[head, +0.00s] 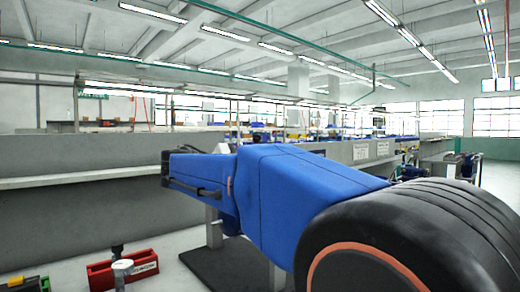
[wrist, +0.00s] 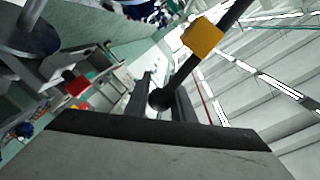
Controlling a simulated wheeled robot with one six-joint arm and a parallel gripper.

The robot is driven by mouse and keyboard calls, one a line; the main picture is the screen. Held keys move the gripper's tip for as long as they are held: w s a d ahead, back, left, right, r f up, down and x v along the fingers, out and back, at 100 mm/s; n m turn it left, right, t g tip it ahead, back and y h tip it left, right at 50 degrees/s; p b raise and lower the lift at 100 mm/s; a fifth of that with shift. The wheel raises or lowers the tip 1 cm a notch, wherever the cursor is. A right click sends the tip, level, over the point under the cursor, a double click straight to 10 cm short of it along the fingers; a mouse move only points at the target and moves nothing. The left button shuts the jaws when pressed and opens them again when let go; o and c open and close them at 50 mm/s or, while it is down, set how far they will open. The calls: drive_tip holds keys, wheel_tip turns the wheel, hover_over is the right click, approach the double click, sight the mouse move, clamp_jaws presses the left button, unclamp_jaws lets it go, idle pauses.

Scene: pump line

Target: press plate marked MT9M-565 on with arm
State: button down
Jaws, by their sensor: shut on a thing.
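In the wrist view my gripper (wrist: 162,92) has its two dark fingers on either side of the round black end of a dark rod (wrist: 183,74). It is shut on this rod. The rod slants to the upper right and out of the picture, and a yellow block (wrist: 203,38) sits on it. In the head view I cannot make out my gripper. No plate with readable MT9M-565 marking shows. White labels (head: 361,152) on the grey line at the back right are too small to read.
A red box (head: 122,270) with a small label stands low at the front left. Yellow and dark items (head: 24,283) lie at the left edge. A long grey wall with a ledge (head: 80,180) runs across the left. Pale floor shows between the wall and the red box.

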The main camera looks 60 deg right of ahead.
wheel_tip(320, 180, down, 6)
drive_tip(key=shift+s, duration=0.4)
drive_tip(key=shift+a, duration=0.1)
drive_tip(key=c, duration=1.5)
unclamp_jaws()
drive_tip(key=shift+w, duration=0.1)
drive_tip(key=shift+v, duration=8.7)
